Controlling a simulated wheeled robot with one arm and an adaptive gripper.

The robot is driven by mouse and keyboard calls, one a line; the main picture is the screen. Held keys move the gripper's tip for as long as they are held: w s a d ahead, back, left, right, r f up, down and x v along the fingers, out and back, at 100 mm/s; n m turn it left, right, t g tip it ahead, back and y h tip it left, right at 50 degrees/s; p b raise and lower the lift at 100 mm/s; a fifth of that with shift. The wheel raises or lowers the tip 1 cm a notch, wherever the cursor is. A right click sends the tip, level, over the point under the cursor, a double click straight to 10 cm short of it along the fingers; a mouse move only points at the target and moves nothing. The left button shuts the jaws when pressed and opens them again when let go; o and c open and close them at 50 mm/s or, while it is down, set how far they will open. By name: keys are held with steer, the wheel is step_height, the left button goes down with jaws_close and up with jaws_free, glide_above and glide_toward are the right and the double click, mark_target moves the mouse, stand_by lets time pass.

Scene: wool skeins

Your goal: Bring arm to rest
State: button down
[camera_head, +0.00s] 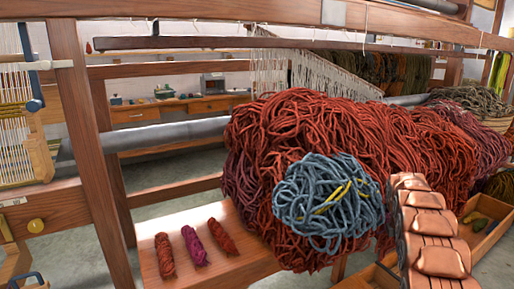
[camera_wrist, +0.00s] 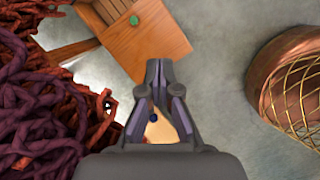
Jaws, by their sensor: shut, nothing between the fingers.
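My gripper (camera_wrist: 159,68) shows in the wrist view with its fingertips together and nothing held. Dark purple and red wool (camera_wrist: 35,110) fills the left side of that view, apart from the fingers. A small tan patch shows through the gap behind the fingertips; I cannot tell what it is. The fingers are not seen in the head view. There, a large heap of red wool (camera_head: 300,115) hangs over the loom, with a blue-grey tangle (camera_head: 325,200) in front.
Three small skeins (camera_head: 195,246) lie on a wooden bench (camera_head: 232,262). A loom post (camera_head: 90,130) and beams stand around. A brown segmented form (camera_head: 435,235) fills the lower right. A copper-coloured round container with gold lattice (camera_wrist: 290,85) stands right in the wrist view.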

steer(key=s+a+r+m+y+p, duration=0.1)
steer(key=s+a+r+m+p, duration=0.35)
steer(key=s+a+r, duration=0.6)
steer(key=s+a+r+m+p, duration=0.4)
steer(key=s+a+r+p, duration=0.25)
steer(key=a+r, duration=0.6)
steer(key=s+a+r+m+p, duration=0.2)
steer(key=s+a+r+p, duration=0.1)
steer(key=s, duration=0.7)
steer(key=s+a+r+m+g+y+p, duration=0.1)
steer(key=s+a+r+m+p, duration=0.2)
steer(key=s+a, duration=0.3)
steer(key=s+a+r+m+g+y+p, duration=0.1)
steer(key=s+a+r+m+p, duration=0.1)
steer(key=s, duration=1.2)
step_height(320, 180, up, 3)
steer(key=a+p, duration=0.1)
steer(key=a, duration=0.2)
steer(key=shift+s, duration=0.15)
steer(key=shift+f+m, duration=0.1)
steer(key=shift+m, duration=0.15)
